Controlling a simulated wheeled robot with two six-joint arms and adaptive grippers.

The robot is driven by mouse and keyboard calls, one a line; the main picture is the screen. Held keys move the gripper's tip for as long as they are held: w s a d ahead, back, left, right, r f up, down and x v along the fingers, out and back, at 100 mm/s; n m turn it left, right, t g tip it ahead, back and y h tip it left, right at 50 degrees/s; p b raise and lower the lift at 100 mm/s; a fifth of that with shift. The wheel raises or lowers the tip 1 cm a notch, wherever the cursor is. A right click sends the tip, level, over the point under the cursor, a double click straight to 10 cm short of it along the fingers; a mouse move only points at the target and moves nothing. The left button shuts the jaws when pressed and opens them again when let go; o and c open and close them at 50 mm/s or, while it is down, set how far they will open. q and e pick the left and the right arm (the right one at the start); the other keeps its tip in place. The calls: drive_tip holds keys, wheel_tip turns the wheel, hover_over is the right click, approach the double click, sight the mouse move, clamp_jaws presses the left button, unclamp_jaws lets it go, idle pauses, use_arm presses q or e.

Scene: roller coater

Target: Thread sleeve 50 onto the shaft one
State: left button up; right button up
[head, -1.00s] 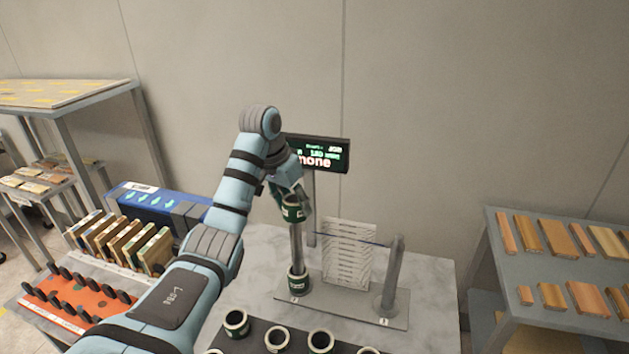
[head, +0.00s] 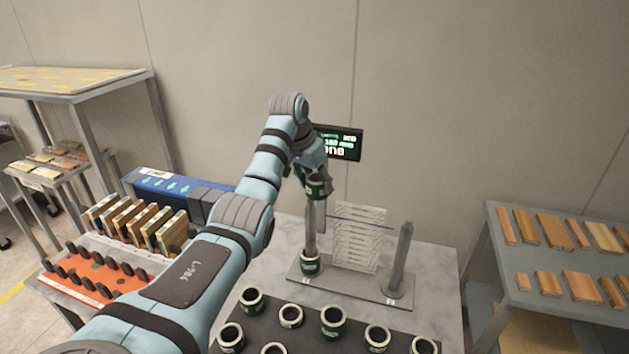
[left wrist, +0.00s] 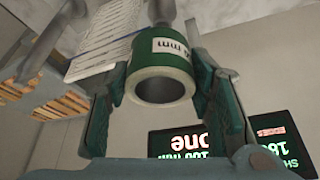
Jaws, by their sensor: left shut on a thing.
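My left gripper (head: 318,180) is shut on a dark green sleeve (head: 316,190) with pale rims, at the top end of the left shaft (head: 311,225). In the left wrist view the held sleeve (left wrist: 162,70) sits between the two fingers, its white label partly readable as "mm" and its near opening empty. The left shaft (left wrist: 161,10) shows beyond it. I cannot tell whether the shaft end is inside the sleeve. Another green sleeve (head: 310,263) sits around the foot of this shaft. The right shaft (head: 401,255) is bare. My right gripper is out of view.
A dark tray (head: 270,322) with several upright sleeves stands in front of the shaft baseplate (head: 345,280). A rack with wood samples (head: 575,262) is at right; a blue box (head: 165,190) is at left.

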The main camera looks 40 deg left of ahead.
use_arm(q)
drive_tip(key=shift+w+f+b, duration=0.15)
drive_tip(key=shift+f+b, duration=0.15)
drive_tip(key=shift+f, duration=0.25)
drive_tip(key=shift+s+f, duration=0.1)
drive_tip(key=shift+s, duration=0.3)
drive_tip(key=shift+s+f+b, duration=0.1)
drive_tip(key=shift+s+b, duration=0.3)
drive_tip(key=shift+s, duration=0.25)
drive_tip(key=shift+c, duration=1.3)
drive_tip(key=shift+s+a+f, duration=0.1)
drive_tip(key=shift+s+a, duration=0.05)
drive_tip(key=shift+a+f, duration=0.15)
drive_tip(key=shift+a, duration=0.05)
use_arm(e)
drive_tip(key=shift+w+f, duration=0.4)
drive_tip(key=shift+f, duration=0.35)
use_arm(q)
drive_tip(key=shift+d, duration=0.1)
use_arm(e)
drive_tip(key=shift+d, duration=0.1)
